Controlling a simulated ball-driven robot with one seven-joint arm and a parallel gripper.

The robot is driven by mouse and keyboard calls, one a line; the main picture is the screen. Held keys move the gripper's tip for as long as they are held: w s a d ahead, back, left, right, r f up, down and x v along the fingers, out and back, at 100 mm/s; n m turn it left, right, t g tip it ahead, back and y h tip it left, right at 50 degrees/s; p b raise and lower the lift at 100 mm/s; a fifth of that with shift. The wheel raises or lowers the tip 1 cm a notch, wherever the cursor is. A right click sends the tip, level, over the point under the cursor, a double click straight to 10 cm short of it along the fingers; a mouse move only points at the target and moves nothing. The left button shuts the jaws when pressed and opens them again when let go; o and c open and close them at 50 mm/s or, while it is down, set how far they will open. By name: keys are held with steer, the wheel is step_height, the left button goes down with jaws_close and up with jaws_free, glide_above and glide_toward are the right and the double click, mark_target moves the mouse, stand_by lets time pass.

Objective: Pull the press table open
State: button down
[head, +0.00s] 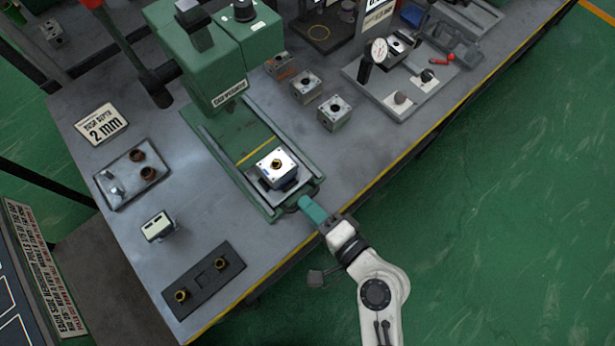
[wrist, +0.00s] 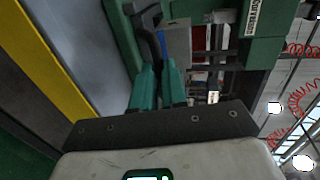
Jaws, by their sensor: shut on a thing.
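The green press (head: 215,55) stands on the workbench, with its press table (head: 297,196) in the green bed in front of it. The handle is mostly hidden by the fingers in the head view.
Several valve blocks (head: 335,113) stand right of the press. A grey plate with a gauge (head: 379,52) lies farther right. A tray (head: 132,173), a white-topped block (head: 157,226) and a dark fixture (head: 204,279) lie left. Bare bench top surrounds the bed.

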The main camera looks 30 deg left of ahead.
steer(key=c, duration=1.2)
jaws_free()
steer(key=shift+o, duration=0.2)
steer(key=b+v, duration=0.2)
steer(key=v, duration=0.8)
steer(key=shift+d, duration=0.35)
steer(key=shift+s, duration=0.1)
